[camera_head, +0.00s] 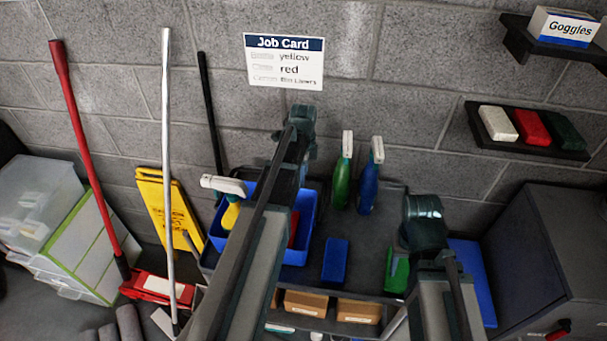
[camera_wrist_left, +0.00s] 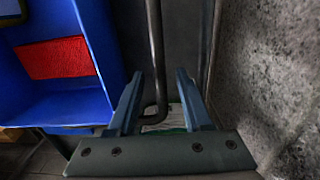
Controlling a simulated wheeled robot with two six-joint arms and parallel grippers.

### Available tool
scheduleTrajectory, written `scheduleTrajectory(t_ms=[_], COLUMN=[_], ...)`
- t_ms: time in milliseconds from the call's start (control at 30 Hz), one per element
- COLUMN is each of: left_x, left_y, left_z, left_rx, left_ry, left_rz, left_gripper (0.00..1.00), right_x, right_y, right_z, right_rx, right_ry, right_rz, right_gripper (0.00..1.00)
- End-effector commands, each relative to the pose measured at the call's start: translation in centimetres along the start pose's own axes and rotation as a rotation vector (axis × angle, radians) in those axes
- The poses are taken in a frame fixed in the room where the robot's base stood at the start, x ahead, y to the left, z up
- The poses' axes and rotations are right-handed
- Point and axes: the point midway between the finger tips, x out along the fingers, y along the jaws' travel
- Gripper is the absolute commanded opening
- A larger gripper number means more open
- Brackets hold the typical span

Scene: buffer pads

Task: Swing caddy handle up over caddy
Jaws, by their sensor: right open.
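The blue caddy (camera_head: 304,230) stands on the dark cart, partly hidden behind my left arm. A yellow spray bottle with a white head (camera_head: 229,200) is at its left side, and a red pad (camera_head: 293,229) shows inside. In the left wrist view, the caddy's blue wall (camera_wrist_left: 98,50) and the red pad (camera_wrist_left: 56,58) are at left. My left gripper (camera_wrist_left: 159,75) is open, with a dark bent rod (camera_wrist_left: 157,60) appearing between its fingers; whether this is the caddy handle I cannot tell. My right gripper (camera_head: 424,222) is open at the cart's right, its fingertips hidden.
Green (camera_head: 342,180) and blue (camera_head: 368,185) spray bottles stand at the cart's back. A blue block (camera_head: 335,262) lies right of the caddy; a green item (camera_head: 397,270) is near my right arm. A yellow floor sign (camera_head: 165,212) and mop poles stand left. The grey wall is close behind.

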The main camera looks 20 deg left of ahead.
Motion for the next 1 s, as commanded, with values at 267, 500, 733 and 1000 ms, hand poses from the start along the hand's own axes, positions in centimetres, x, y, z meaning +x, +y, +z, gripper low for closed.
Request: scheduleTrajectory(t_ms=[267,500,733,1000], left_x=[0.0,-0.3,-1.6,-3.1], left_y=[0.0,0.0,0.2,0.3], left_z=[0.0,0.0,0.0,0.0], left_rx=[0.000,0.000,0.000,0.000], left_ry=[0.000,0.000,0.000,0.000], left_rz=[0.000,0.000,0.000,0.001], left_gripper=[0.06,0.06,0.06,0.06], right_x=[0.0,-0.3,-1.6,-3.1], right_y=[0.0,0.0,0.1,0.3], right_z=[0.0,0.0,0.1,0.2], right_rx=[0.000,0.000,0.000,0.000], right_ry=[0.000,0.000,0.000,0.000], right_rz=[0.000,0.000,0.000,0.000], right_gripper=[0.53,0.53,0.53,0.53])
